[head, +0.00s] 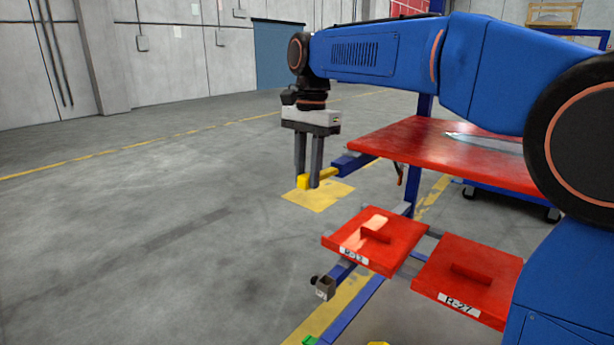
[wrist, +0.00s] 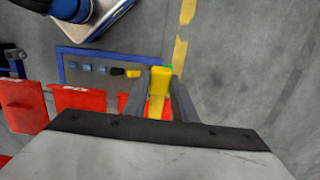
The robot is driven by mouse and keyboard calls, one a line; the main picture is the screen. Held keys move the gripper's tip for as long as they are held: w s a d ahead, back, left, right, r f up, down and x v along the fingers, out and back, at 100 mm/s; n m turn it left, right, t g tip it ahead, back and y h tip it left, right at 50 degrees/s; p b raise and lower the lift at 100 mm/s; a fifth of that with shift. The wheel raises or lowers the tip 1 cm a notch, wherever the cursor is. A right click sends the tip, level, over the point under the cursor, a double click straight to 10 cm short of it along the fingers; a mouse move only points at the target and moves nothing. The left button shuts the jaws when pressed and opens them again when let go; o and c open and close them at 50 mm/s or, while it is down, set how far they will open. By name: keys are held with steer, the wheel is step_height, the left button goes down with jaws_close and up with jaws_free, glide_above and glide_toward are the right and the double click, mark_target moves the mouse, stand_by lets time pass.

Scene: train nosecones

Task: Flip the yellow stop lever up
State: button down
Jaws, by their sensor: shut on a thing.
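The yellow lever (head: 328,173) sticks out to the left from the end of a blue bar (head: 352,164) beside the red table in the head view. It looks close to level there. My gripper (head: 308,184) points straight down with its fingers at the lever's outer end, and it is shut on that end. In the wrist view the yellow lever (wrist: 160,80) lies between the two fingers of my gripper (wrist: 159,76). The fingers cover part of the lever's end in the head view.
A red table (head: 440,150) stands right of the lever. Two red plates with raised blocks, the nearer left one (head: 350,240) and the right one (head: 450,270), sit lower down. A small grey bracket (head: 326,288) is at their left. The floor to the left is clear.

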steer(key=shift+w+d+r+g+y, duration=0.15)
steer(key=shift+r+g+y, duration=0.25)
steer(key=shift+r, duration=0.1)
steer(key=shift+w+d+r+g+y, duration=0.1)
steer(key=shift+r+g+y, duration=0.3)
steer(key=shift+r, duration=0.05)
steer(key=c, duration=1.4)
jaws_free()
steer(key=shift+c, duration=0.2)
steer(key=v, duration=1.2)
steer(key=shift+s, duration=0.15)
